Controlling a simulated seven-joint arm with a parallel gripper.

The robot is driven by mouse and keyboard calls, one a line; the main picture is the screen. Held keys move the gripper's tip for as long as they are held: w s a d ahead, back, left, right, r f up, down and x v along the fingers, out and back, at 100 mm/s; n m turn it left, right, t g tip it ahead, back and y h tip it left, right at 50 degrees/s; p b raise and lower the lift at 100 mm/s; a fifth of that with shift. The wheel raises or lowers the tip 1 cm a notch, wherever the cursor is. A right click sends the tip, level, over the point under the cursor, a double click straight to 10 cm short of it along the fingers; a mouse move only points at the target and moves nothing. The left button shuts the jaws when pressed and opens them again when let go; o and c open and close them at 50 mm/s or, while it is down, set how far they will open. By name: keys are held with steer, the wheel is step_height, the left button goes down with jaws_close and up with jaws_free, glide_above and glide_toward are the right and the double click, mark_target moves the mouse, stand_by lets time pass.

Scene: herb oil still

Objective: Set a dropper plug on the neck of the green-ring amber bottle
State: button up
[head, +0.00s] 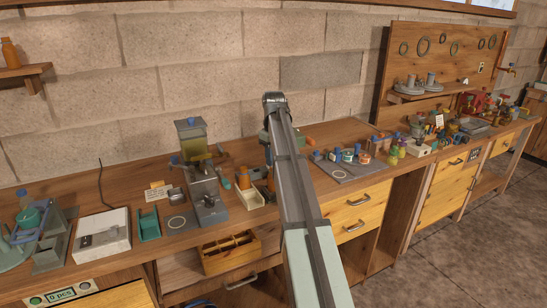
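Orange-amber bottles stand near the middle of the bench; one amber bottle (243,178) is at the cream tray (250,199). Another amber shape (270,181) shows just left of my arm and is partly hidden by it. At this size I cannot tell which bottle has a green ring, nor pick out a dropper plug. My arm reaches up over the bench and bends down behind its own links. My gripper (268,158) is mostly hidden there, close to the bottles; its fingers and anything in them cannot be made out.
A still with a yellow-green tank (193,140) stands left of the cream tray. Left are a teal bin (149,224) and a white device (102,236). Right of my arm, a grey mat (345,172) holds several small jars. Farther right the bench is crowded below a pegboard (435,65).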

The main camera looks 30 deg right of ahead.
steer(key=shift+f, duration=0.1)
steer(key=o, duration=0.8)
steer(key=shift+c, duration=0.2)
steer(key=shift+r, duration=3.45)
